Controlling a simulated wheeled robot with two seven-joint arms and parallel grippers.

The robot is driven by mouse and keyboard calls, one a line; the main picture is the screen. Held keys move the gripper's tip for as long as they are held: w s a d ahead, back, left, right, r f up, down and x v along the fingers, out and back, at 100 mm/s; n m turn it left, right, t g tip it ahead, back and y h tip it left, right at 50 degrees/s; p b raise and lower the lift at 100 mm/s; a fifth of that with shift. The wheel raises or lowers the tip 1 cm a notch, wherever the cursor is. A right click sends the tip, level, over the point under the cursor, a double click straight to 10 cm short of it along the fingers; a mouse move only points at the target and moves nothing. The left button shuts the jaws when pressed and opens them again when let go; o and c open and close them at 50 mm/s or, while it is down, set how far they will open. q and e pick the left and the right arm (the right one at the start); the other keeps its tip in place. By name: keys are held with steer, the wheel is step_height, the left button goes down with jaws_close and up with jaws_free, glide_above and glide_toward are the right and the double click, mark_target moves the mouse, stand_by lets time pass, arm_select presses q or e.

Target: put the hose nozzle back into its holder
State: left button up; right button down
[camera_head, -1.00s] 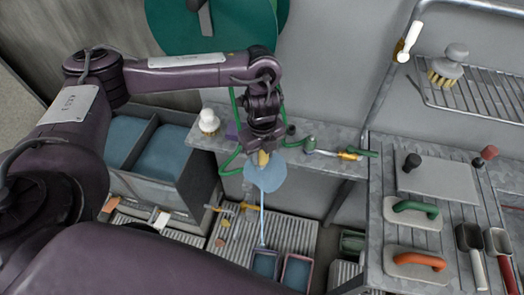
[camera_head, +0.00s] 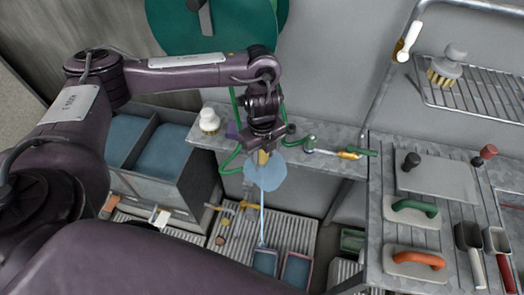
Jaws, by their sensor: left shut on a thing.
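My left gripper (camera_head: 263,150) is shut on the hose nozzle (camera_head: 263,158), whose yellowish part shows between the fingers. It holds the nozzle in front of the metal shelf, pointing down. A green hose (camera_head: 232,162) loops beside the gripper on its left. A translucent bluish patch (camera_head: 266,176) hangs below the nozzle, and a thin pale blue streak runs from it down to the small trays. I cannot make out the nozzle's holder; the gripper and wrist cover part of the shelf. My right gripper is not in view.
The metal shelf (camera_head: 338,166) carries a white-topped brush (camera_head: 209,121) and a yellow-green fitting (camera_head: 348,154). A grey bin (camera_head: 178,198) stands below left. A ribbed floor plate lies below.

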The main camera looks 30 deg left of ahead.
mark_target(262, 160)
arm_select(q)
steer(key=shift+p, duration=0.4)
stand_by(0.6)
steer(key=shift+f, duration=0.35)
steer(key=shift+f+b, duration=1.35)
steer(key=shift+f, duration=0.4)
steer(key=o, duration=1.1)
steer(key=shift+r, duration=0.1)
steer(key=shift+o, duration=0.2)
steer(key=shift+r, duration=0.1)
step_height(262, 160, up, 8)
steer(key=shift+f+p, duration=0.2)
steer(key=shift+p, duration=0.6)
steer(key=shift+d+f, duration=0.1)
